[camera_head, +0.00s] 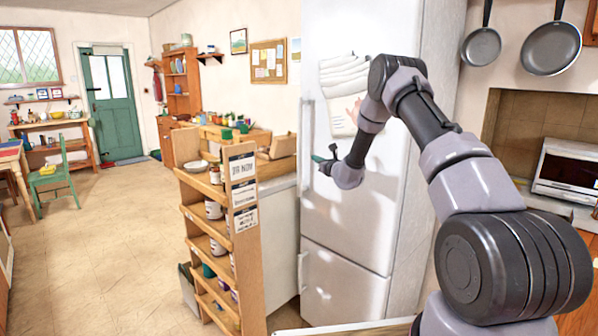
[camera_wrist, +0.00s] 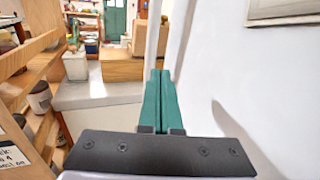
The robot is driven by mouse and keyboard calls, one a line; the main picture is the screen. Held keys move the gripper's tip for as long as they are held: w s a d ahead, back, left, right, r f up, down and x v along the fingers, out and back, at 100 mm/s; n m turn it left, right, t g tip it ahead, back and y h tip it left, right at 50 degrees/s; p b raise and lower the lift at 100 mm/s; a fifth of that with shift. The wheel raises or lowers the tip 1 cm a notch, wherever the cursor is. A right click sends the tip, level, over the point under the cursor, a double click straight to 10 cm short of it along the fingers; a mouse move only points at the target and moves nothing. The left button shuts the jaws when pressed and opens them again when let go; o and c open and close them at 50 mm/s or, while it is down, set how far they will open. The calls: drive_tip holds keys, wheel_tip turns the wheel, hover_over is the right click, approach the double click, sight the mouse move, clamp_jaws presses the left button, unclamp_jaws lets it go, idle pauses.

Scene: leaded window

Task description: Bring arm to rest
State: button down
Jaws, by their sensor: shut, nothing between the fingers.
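My gripper (camera_head: 322,159) is at the end of my bent arm, in front of the white fridge (camera_head: 345,215) in the head view. Its teal fingers point left, toward the fridge's handle side. In the wrist view, the two fingers (camera_wrist: 159,98) lie together with nothing between them. The fridge's light door handle (camera_wrist: 181,38) shows just beyond the fingertips in the wrist view; I cannot tell whether they touch. The fridge doors look closed.
A wooden shelf rack (camera_head: 243,250) with several jars stands left of the fridge, beside a white counter (camera_head: 270,220). A microwave (camera_head: 568,170) and hanging pans (camera_head: 550,48) are at right. The floor (camera_head: 105,250) at left is largely clear.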

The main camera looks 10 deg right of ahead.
drive_tip(key=s+a+r+n+g+y, duration=0.2)
drive_tip(key=s+a+r+n+y, duration=0.15)
drive_tip(key=r, duration=0.35)
drive_tip(key=s+a+r+n+g+y, duration=0.1)
drive_tip(key=s+a+r+n+y, duration=0.2)
drive_tip(key=r, duration=0.5)
drive_tip(key=s+a+r+n+g, duration=0.25)
drive_tip(key=s+r+n, duration=0.25)
drive_tip(key=s, duration=0.4)
drive_tip(key=s+a+r+n+g, duration=0.2)
drive_tip(key=s+r+n+g, duration=0.25)
drive_tip(key=s, duration=0.45)
drive_tip(key=s+d+r+n+g+h, duration=0.25)
drive_tip(key=s+n, duration=0.35)
drive_tip(key=s, duration=1)
drive_tip(key=s+d+f+n+t+h, duration=0.2)
drive_tip(key=s+d+n+h, duration=0.3)
drive_tip(key=s+d, duration=0.8)
drive_tip(key=s+f+h, duration=0.1)
drive_tip(key=s+h, duration=0.1)
drive_tip(key=s, duration=0.2)
drive_tip(key=shift+s+d+n+t+h, duration=0.15)
drive_tip(key=shift+n+t+h, duration=0.15)
drive_tip(key=shift+t+h, duration=0.1)
